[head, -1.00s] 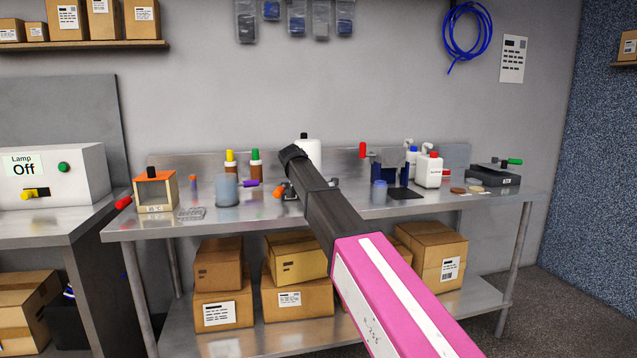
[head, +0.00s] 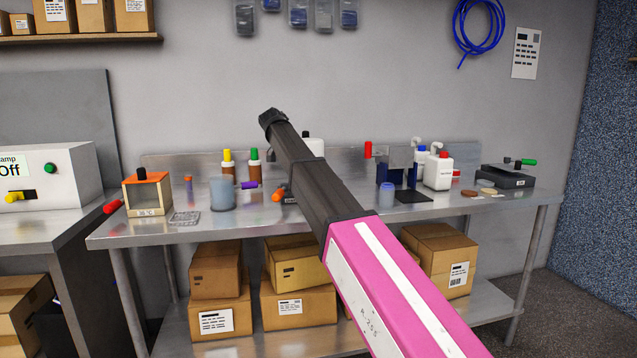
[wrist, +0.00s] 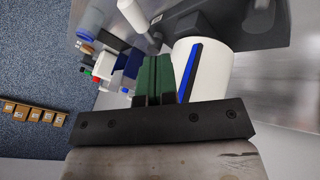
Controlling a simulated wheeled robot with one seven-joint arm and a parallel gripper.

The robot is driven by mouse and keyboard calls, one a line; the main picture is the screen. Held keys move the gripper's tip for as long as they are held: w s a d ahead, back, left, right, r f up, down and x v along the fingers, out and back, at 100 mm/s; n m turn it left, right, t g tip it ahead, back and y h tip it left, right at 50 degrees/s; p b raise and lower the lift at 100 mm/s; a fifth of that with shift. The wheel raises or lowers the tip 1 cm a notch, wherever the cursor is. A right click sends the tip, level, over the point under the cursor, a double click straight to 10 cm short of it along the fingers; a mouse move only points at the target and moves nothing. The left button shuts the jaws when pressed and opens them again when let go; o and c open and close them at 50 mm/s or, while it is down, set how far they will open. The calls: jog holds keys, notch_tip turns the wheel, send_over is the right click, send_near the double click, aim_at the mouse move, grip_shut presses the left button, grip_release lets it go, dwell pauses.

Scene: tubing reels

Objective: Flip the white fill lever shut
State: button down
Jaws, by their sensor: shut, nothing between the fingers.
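My gripper (wrist: 155,82) shows in the wrist view as two dark green fingers, shut together with nothing between them. Beside them, on the right, is a white cylinder (wrist: 217,65) with a blue stripe; I cannot tell whether they touch. A white rod (wrist: 134,14) at the top left of that view may be the fill lever, but its mount is unclear. In the head view my gripper is hidden beyond the dark arm link. A white container (head: 316,146) is partly covered by that link, and no white lever can be made out there.
The steel bench (head: 330,219) carries an orange-topped box (head: 147,196), a cloudy beaker (head: 222,192), two brown bottles (head: 228,171), white bottles (head: 438,172) and a dark scale-like unit (head: 505,178). A red handle (head: 368,149) stands upright. Cardboard boxes fill the shelf below.

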jog(key=x, duration=0.4)
jog(key=d+x, duration=0.1)
jog(key=x, duration=0.2)
jog(key=s+x, duration=0.1)
jog(key=x, duration=0.3)
jog(key=shift+d, duration=0.55)
jog(key=shift+d+f, duration=0.1)
jog(key=shift+d, duration=0.45)
jog(key=shift+s, duration=0.1)
jog(key=shift+s+d+n+t+y, duration=0.3)
jog(key=shift+s+d+n+t, duration=0.25)
jog(key=shift+d+n, duration=0.35)
jog(key=d+n+t+y, duration=0.1)
jog(key=d+n, duration=0.2)
jog(key=d+n+t+y, duration=0.1)
jog(key=d+n, duration=0.2)
jog(key=d, duration=0.1)
jog(key=shift+s+d+y, duration=0.1)
jog(key=shift+d+y, duration=0.15)
jog(key=shift+y, duration=0.15)
jog(key=shift+d+n+y, duration=0.3)
jog(key=shift+d+n, duration=0.25)
jog(key=shift+n, duration=0.05)
jog(key=shift+w+d, duration=0.45)
jog(key=shift+d, duration=0.2)
